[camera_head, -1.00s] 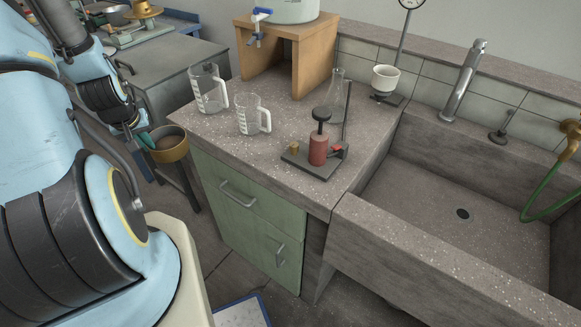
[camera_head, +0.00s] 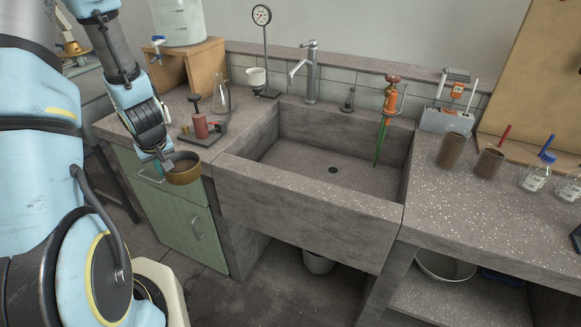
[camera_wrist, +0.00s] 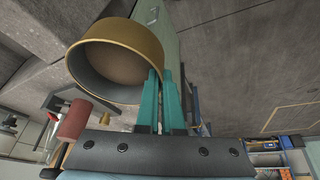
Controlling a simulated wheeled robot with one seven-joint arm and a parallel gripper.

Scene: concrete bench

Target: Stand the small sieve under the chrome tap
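The small sieve (camera_head: 185,175) is a round brass-coloured cup with a dark interior. My gripper (camera_head: 164,160) is shut on its rim and holds it in front of the green cabinet, left of the sink. In the wrist view, the teal fingers (camera_wrist: 161,88) pinch the wall of the sieve (camera_wrist: 115,45), whose open side faces the camera. The chrome tap (camera_head: 312,75) stands at the back of the stone sink (camera_head: 300,205), its spout over the basin. The sieve is well left of the tap and nearer the camera.
A red cylinder on a stand (camera_head: 200,125), a glass flask (camera_head: 222,100) and a dial gauge (camera_head: 262,18) stand on the left bench. A green hose (camera_head: 381,140) hangs into the sink's right side. The basin floor around the drain (camera_head: 333,170) is clear. Brown pots (camera_head: 452,150) stand right.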

